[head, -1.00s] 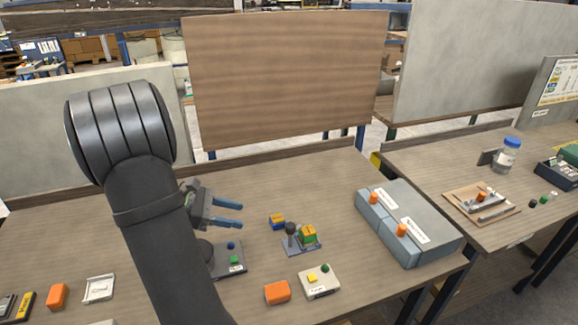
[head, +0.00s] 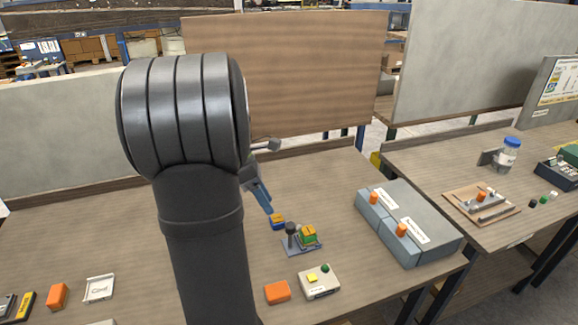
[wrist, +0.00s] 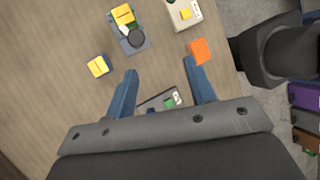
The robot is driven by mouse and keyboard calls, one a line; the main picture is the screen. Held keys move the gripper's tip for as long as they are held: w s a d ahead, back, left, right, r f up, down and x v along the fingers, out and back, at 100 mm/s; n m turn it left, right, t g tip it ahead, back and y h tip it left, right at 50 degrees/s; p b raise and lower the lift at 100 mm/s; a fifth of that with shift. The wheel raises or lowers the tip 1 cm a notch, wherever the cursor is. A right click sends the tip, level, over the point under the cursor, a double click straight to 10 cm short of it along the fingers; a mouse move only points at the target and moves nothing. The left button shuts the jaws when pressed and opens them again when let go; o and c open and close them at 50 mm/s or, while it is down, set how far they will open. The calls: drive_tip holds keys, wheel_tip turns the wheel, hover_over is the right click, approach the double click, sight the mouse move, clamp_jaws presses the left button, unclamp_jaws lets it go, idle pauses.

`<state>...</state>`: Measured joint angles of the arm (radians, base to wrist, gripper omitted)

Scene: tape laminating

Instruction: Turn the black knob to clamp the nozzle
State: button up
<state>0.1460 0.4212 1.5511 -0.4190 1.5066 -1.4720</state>
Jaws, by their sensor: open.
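The black knob (head: 291,230) stands upright on a small grey fixture (head: 292,250), beside a green and yellow block (head: 309,235). In the wrist view the knob (wrist: 136,38) shows as a dark round top on the fixture (wrist: 142,49). I cannot clearly make out the nozzle. My gripper (wrist: 160,70) is open and empty, with its blue fingers spread apart above the table. The fixture lies ahead of the fingertips and somewhat left in the wrist view. In the head view my arm hides most of the gripper (head: 266,208); one blue finger shows left of the knob.
A blue and yellow block (head: 277,221) sits just behind the fixture. An orange block (head: 277,292) and a pale box (head: 319,282) with yellow and green parts lie in front. A large grey box (head: 425,215) stands right. A dark plate (wrist: 158,102) shows between my fingers.

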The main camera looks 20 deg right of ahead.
drive_tip(key=d+r+n+t+y, duration=0.2)
drive_tip(key=d+r+t+y, duration=0.2)
drive_tip(key=d+r, duration=0.35)
hover_over(290, 225)
drive_tip(key=f, duration=0.9)
drive_tip(key=shift+w+f, duration=0.3)
drive_tip(key=shift+f, duration=0.05)
wheel_tip(290, 225, up, 10)
drive_tip(key=shift+r, duration=0.2)
drive_tip(key=shift+m, duration=0.3)
drive_tip(key=f+m, duration=0.3)
drive_tip(key=f, duration=0.3)
drive_tip(key=f+m, duration=0.4)
drive_tip(key=f, duration=0.1)
drive_tip(key=f+m, duration=0.4)
drive_tip(key=f, duration=0.2)
drive_tip(key=shift+s+f, duration=0.25)
drive_tip(key=shift+f, duration=0.1)
